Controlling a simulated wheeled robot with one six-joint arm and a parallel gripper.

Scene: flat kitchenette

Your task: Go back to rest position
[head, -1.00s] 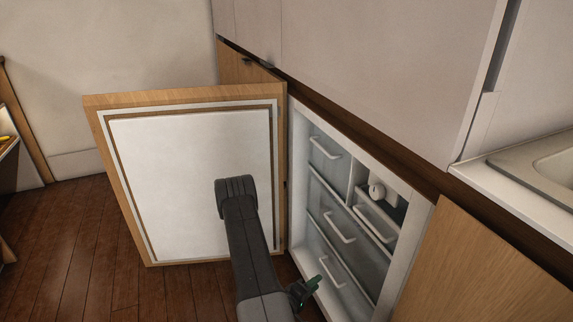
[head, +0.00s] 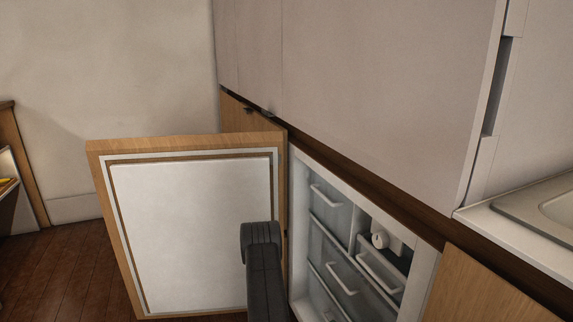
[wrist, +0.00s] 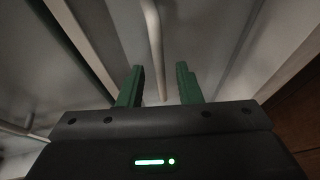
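In the head view my dark arm rises in front of the open fridge door, and my gripper is out of that view. The fridge (head: 297,202) stands open with white-handled drawers (head: 335,238) inside.
The wood-framed fridge door (head: 195,230) is swung wide open to the left. A small white round object (head: 379,240) sits in the fridge's upper right compartment. Overhead cabinets (head: 370,80) and a sink counter (head: 520,215) are on the right. Wooden floor (head: 50,270) lies free at left.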

